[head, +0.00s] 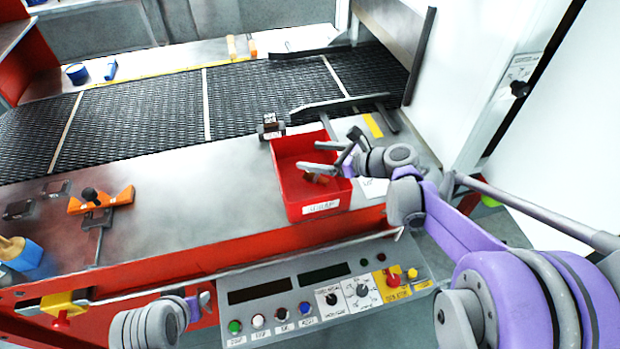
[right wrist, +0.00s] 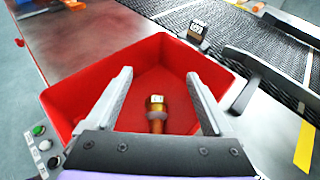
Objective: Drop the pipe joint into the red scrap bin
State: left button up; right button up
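The red scrap bin (head: 291,190) stands on the steel table below the mesh belt, a white label on its near side. It fills the middle of the right wrist view (right wrist: 75,100). The pipe joint (right wrist: 157,114), a small brass-coloured piece, shows inside the bin's outline; in the head view (head: 312,178) it is partly covered. My right gripper (head: 317,157) is over the bin, its fingers (right wrist: 159,75) spread wide. The joint shows between them with clear gaps on both sides. My left gripper (head: 203,302) is low at the front; its fingers are unclear.
A small dark block with a label (head: 270,126) stands just behind the bin. An orange tool (head: 118,198) lies at left on the table. The control panel (head: 318,291) runs along the front. The table between the tool and bin is clear.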

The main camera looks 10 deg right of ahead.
jog(key=shift+d, duration=0.1)
jog(key=v, duration=1)
jog(key=shift+s+r, duration=0.2)
jog(key=shift+s, duration=0.1)
jog(key=shift+d, duration=0.1)
